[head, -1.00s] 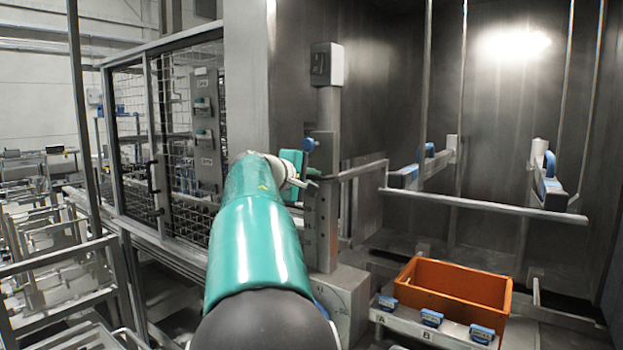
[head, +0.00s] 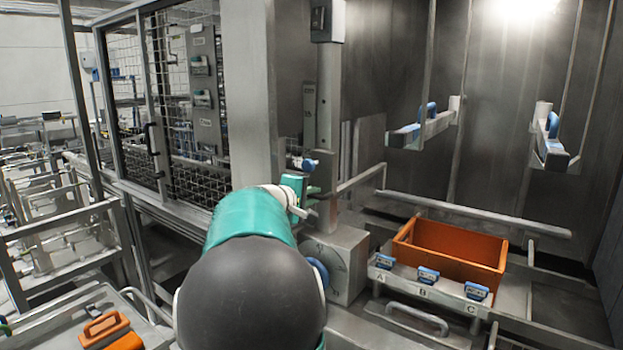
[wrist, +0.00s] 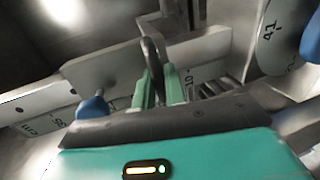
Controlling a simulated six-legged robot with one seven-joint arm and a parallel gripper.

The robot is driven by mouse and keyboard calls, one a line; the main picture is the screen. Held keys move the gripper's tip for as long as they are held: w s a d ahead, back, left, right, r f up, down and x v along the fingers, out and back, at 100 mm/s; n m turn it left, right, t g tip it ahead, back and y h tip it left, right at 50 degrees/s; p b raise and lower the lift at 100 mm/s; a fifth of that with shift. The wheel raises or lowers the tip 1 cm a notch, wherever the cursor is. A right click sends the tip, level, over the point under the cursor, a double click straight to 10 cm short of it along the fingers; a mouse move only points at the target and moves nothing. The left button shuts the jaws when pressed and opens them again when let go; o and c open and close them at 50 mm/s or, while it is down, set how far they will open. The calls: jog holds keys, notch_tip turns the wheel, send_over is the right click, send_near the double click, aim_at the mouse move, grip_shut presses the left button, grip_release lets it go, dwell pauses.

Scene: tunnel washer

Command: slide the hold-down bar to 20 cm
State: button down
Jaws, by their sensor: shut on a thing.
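The hold-down bar (head: 480,213) is a grey horizontal rail. It runs right from a carriage on the upright post (head: 329,100), low behind the orange crate. My gripper (head: 305,198) is at the carriage, beside a blue knob (head: 309,164). In the wrist view my gripper's green fingers (wrist: 160,85) are shut on a dark curved handle (wrist: 152,55). A scale plate (wrist: 45,125) with cm marks lies behind them, and a blue knob (wrist: 93,107) shows at left. I cannot read the bar's exact setting.
An orange crate (head: 405,232) stands in front of the bar, behind blue-tagged labels A, B and C. Two blue-ended brackets (head: 420,132) hang above the bar. A mesh cage (head: 160,120) stands left of the post. A dial (head: 340,262) is below the carriage.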

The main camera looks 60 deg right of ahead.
jog(key=shift+f, duration=0.3)
jog(key=c, duration=1.8)
grip_release()
jog(key=v, duration=1.4)
